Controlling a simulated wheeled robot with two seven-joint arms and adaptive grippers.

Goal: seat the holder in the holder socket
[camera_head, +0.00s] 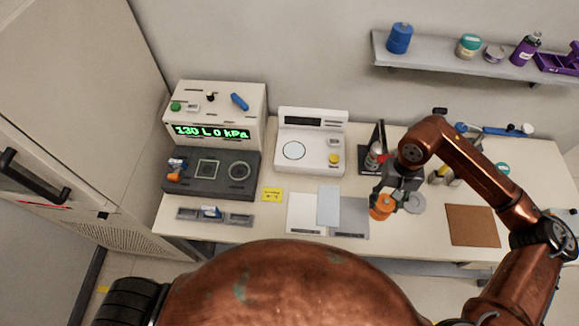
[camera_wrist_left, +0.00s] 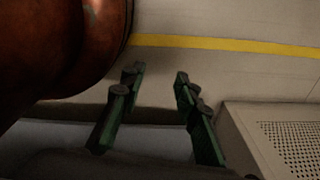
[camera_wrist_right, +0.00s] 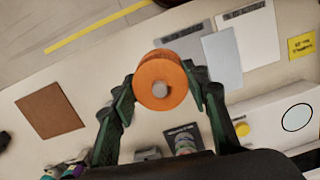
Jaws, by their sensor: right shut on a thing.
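My right gripper (camera_head: 385,205) is shut on an orange round piece (camera_head: 380,211) above the bench, right of the flat sheets. In the right wrist view the piece (camera_wrist_right: 160,80) sits between the two fingertips, with a grey knob at its centre. I cannot tell for sure that it is the holder. A dark unit (camera_head: 212,185) at the bench's left has a square outlined recess (camera_head: 208,169) and a round ringed recess (camera_head: 239,171) on top; which is the holder socket is not clear. My left gripper (camera_wrist_left: 158,95) is open and empty, away from the bench.
The display machine (camera_head: 215,108) stands behind the dark unit. A white instrument (camera_head: 311,145) is right of it. A grey disc (camera_head: 415,203) lies beside my right gripper. A brown mat (camera_head: 471,226) lies further right. A wall shelf (camera_head: 450,55) holds bottles and jars.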

